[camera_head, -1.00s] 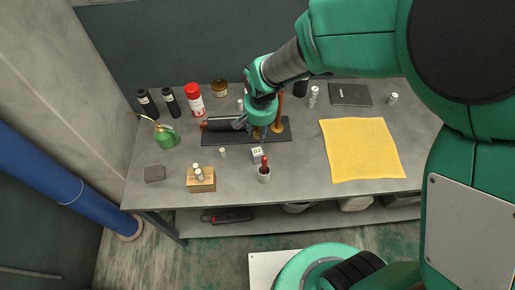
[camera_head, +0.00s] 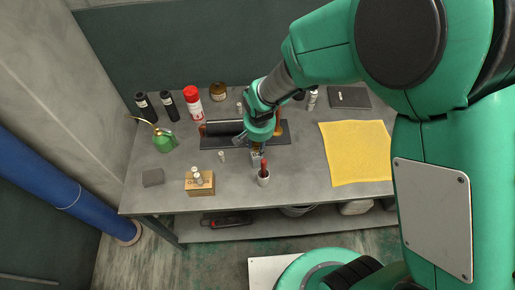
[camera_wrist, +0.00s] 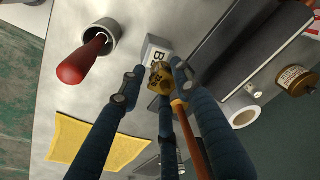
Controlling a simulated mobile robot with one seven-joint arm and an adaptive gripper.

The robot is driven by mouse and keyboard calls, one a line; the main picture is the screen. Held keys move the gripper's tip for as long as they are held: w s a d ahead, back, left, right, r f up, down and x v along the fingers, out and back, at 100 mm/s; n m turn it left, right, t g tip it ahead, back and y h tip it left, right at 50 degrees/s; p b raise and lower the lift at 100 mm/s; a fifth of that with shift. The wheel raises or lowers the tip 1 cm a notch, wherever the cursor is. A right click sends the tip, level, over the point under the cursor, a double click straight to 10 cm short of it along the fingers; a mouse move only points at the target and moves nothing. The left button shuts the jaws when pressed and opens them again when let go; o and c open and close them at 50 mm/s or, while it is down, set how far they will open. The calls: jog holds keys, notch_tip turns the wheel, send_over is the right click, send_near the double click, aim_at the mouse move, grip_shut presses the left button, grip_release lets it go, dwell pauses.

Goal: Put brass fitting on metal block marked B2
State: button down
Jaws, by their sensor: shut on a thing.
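My gripper (camera_wrist: 150,80) is shut on the brass fitting (camera_wrist: 161,78), which sits between its fingertips in the wrist view. In the head view my gripper (camera_head: 257,144) is low over the middle of the bench, right at the metal block (camera_head: 257,156). The block is light grey; in the wrist view (camera_wrist: 155,50) its label shows a "B", and the rest is covered by the fitting. The fitting overlaps the block's near edge there; I cannot tell whether they touch. In the head view the fitting is hidden by my gripper.
A small metal cylinder (camera_head: 221,156) is to the left. The black mat (camera_head: 216,142) lies behind. A yellow cloth (camera_head: 355,155) covers the right; a wooden block (camera_head: 201,186) is front left.

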jog(key=shift+f, duration=1.5)
jog(key=shift+f+b, duration=0.2)
jog(key=shift+b, duration=0.1)
jog(key=c, duration=1.3)
grip_release()
jog(key=shift+o, duration=0.2)
jog(key=shift+r, duration=0.15)
notch_tip(320, 180, up, 12)
jog(key=s+p, duration=0.1)
jog(key=p, duration=0.1)
jog(key=shift+s, duration=0.4)
jog(key=shift+d, duration=0.1)
